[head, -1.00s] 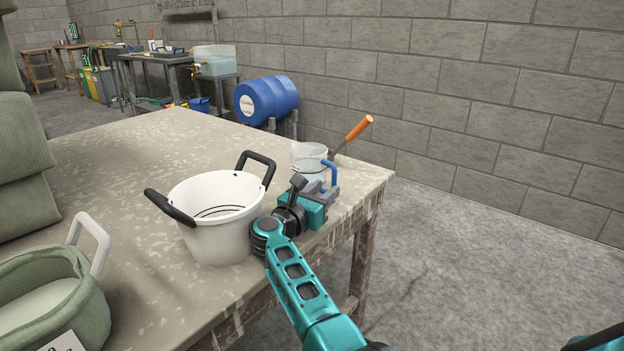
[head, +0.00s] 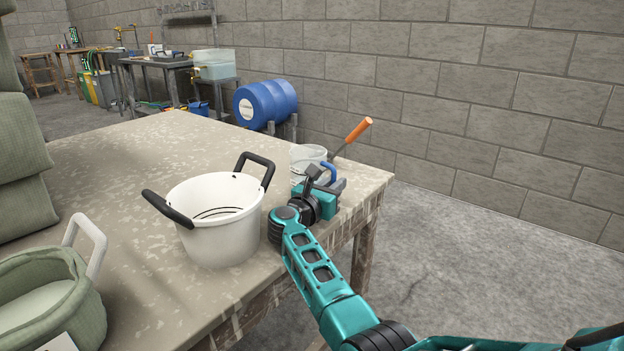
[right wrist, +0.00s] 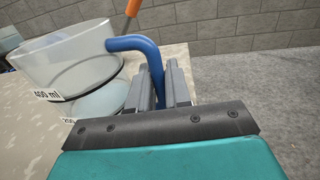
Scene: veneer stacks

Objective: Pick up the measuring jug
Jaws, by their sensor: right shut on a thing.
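The measuring jug (head: 303,153) is clear plastic with a blue handle (head: 329,170) and stands near the table's far right corner. In the right wrist view, the jug (right wrist: 70,60) shows a "400 ml" label and the blue handle (right wrist: 133,43) curves down between my fingers. My right gripper (right wrist: 161,80) is shut on this handle. In the head view, my right gripper (head: 333,183) covers the jug's lower part, so I cannot tell whether its base touches the table. My left gripper is not in view.
A white pot (head: 222,235) with black handles stands close left of my right gripper on the table (head: 120,190). An orange-handled tool (head: 358,130) leans at the jug; whether inside or behind it is unclear. A green basket (head: 85,312) is at lower left.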

